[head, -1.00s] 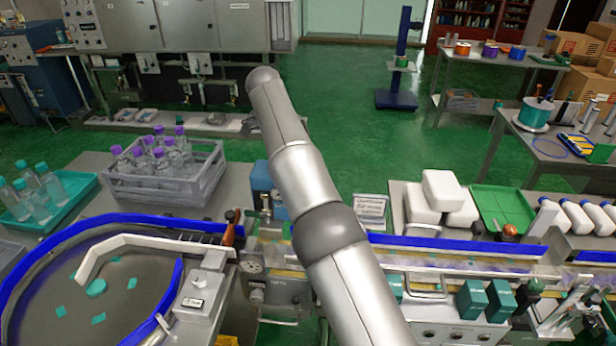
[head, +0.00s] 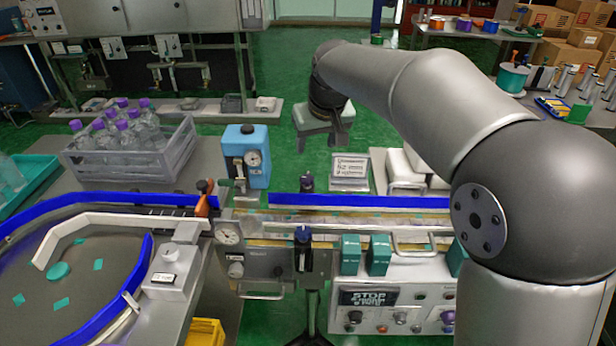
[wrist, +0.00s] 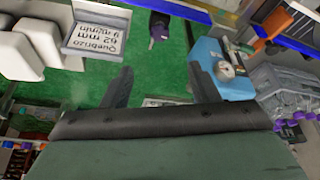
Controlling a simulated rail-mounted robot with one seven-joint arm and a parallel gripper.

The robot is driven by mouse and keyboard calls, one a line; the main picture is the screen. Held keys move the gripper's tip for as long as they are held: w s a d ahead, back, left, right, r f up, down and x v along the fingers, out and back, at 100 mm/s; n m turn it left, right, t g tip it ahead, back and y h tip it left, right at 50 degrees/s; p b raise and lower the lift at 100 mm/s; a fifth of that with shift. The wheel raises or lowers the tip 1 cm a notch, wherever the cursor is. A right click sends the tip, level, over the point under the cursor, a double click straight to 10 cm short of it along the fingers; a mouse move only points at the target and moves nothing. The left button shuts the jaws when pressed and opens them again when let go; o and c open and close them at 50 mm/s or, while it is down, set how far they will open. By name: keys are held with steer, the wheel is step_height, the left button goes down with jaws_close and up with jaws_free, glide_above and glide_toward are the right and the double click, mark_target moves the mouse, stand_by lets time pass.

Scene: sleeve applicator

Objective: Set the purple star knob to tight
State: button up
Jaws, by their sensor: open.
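My gripper (head: 322,138) hangs in the air beyond the conveyor, its two fingers apart with nothing between them. In the wrist view my gripper (wrist: 158,78) also shows open, over green floor. A dark, purplish knob on a small post (head: 307,182) stands at the conveyor's far rail, just below and left of my gripper in the head view. What seems to be the same knob (wrist: 158,22) shows at the top of the wrist view, ahead of the fingers and apart from them. Its star shape and its setting marks are too small to make out.
A blue box with a gauge (head: 248,155) stands left of the knob, and a printed sign (head: 350,172) right of it. A second dark-topped post (head: 303,240) stands on the near rail. A crate of purple-capped bottles (head: 130,150) is further left.

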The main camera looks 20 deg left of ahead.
mark_target(307, 179)
steer(key=p+x, duration=0.1)
steer(key=x, duration=1.4)
steer(key=shift+f, duration=0.2)
steer(key=shift+c, duration=0.3)
steer(key=c, duration=0.9)
